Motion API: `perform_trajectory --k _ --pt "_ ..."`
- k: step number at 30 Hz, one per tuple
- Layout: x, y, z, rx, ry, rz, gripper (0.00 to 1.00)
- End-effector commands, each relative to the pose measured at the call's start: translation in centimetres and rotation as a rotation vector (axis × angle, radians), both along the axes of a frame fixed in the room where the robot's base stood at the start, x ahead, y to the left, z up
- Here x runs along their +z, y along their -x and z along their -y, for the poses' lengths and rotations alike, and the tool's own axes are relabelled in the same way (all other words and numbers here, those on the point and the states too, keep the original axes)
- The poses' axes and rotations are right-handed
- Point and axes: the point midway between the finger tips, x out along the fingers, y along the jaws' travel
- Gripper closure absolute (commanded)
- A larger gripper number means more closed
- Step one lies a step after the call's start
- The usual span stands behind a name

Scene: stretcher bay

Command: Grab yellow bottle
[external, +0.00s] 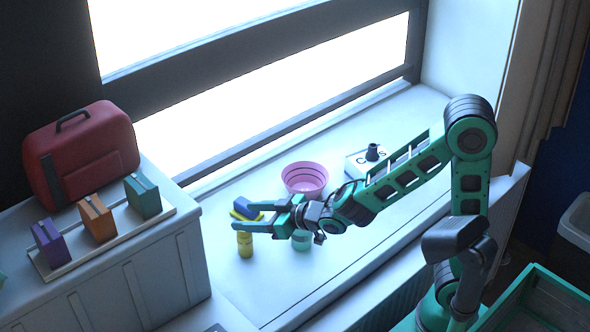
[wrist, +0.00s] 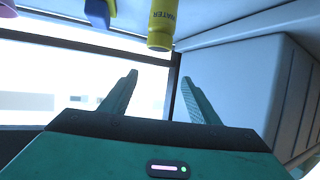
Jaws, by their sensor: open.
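The yellow bottle (external: 245,246) stands upright on the white window sill, its top close by the lower finger of my gripper (external: 243,216) in the external view. In the wrist view the yellow bottle (wrist: 162,25) comes in from the top edge, with dark "WATER" lettering. It lies beyond my gripper's fingertips (wrist: 158,76), about midway between them sideways. The fingers are spread wide, and nothing is between them. The bottle's other end is cut off in the wrist view.
A blue and yellow object (external: 243,210) lies behind the fingers. A pale green cup (external: 301,240) stands under my wrist. A pink bowl (external: 305,179) and a white box with a black knob (external: 371,160) are behind. A cabinet (external: 150,277) with a red case (external: 82,153) borders the left.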

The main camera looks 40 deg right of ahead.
Motion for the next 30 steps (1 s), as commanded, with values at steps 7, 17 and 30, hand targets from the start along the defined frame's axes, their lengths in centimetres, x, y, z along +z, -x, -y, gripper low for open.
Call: perform_trajectory --k 7,17,30 --pt "-6.3 -0.1 0.8 -0.012 0.013 -0.013 0.44" --pt "-10.1 -0.3 0.8 -0.015 0.008 -0.010 0.44" --pt "-11.8 -3.8 -0.4 -0.017 0.008 -0.010 0.44"
